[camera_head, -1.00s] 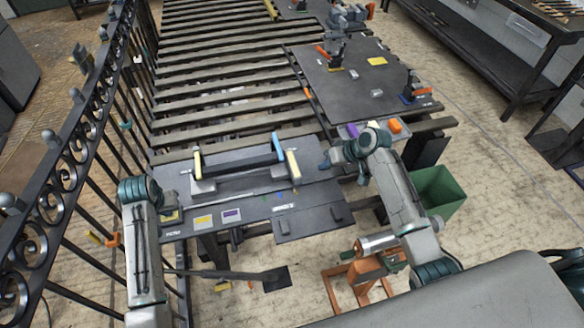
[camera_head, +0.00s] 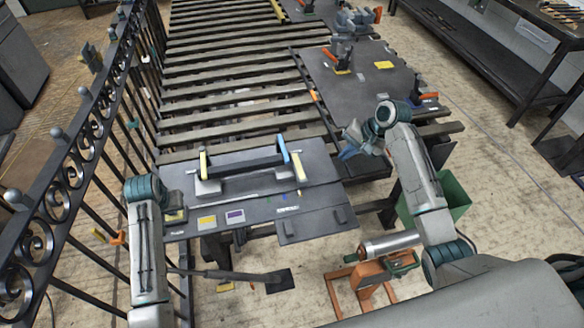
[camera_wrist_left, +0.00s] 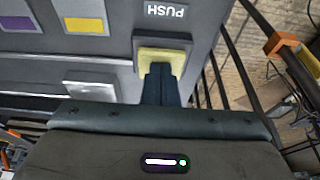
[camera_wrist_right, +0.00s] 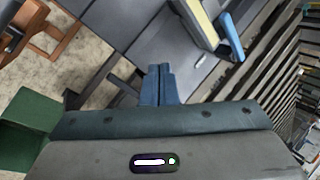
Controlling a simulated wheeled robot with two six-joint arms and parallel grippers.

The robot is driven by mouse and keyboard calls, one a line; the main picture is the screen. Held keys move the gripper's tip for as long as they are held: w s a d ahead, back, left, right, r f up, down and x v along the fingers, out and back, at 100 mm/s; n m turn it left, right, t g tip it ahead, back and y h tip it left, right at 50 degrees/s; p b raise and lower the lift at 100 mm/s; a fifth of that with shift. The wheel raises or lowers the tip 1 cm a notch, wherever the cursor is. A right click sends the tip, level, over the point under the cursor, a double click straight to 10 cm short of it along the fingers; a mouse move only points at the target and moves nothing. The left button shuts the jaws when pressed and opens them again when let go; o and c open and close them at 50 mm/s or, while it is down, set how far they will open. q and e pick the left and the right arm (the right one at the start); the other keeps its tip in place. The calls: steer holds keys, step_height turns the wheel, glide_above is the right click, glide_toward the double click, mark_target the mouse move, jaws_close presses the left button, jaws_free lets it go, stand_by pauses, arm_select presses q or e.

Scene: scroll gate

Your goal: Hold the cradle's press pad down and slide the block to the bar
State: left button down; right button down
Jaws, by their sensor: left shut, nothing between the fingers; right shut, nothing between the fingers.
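The yellow press pad (camera_wrist_left: 165,50) sits beside the word PUSH in the left wrist view; part of it shows in the head view (camera_head: 174,216). My left gripper (camera_wrist_left: 160,72) is shut and empty, its tips at the pad, apparently touching it. The cradle board (camera_head: 185,178) carries a long dark bar (camera_head: 245,165) with a yellow upright (camera_head: 203,162) at its left and a blue upright (camera_head: 283,149) at its right. A pale yellow strip (camera_head: 299,166) stands right of the blue one. I cannot tell which piece is the block. My right gripper (camera_wrist_right: 158,75) is shut and empty, right of the strip and apart from it.
Yellow and purple labelled squares (camera_head: 235,215) lie on the cradle's front part. A dark scroll-topped fence (camera_head: 70,165) runs along the left. A green bin (camera_head: 455,195) and an orange stand (camera_head: 365,280) are at the right. A second dark board (camera_head: 355,90) lies farther back.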

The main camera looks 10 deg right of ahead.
mark_target(298, 171)
steer(key=a+f+m+g, duration=0.1)
steer(key=f+m, duration=0.1)
steer(key=m, duration=0.1)
steer(key=w+a+f+m+g, duration=0.1)
steer(key=a+f+m, duration=0.1)
steer(key=f+m, duration=0.1)
steer(key=w+a+f+m, duration=0.1)
steer(key=a+f+m, duration=0.1)
steer(key=f+m, duration=0.1)
steer(key=shift+w+m+g+h, duration=0.15)
steer(key=shift+m+g+h, duration=0.25)
steer(key=shift+m, duration=0.4)
steer(key=a, duration=0.2)
steer(key=shift+a+r, duration=0.1)
steer(key=shift+a, duration=0.85)
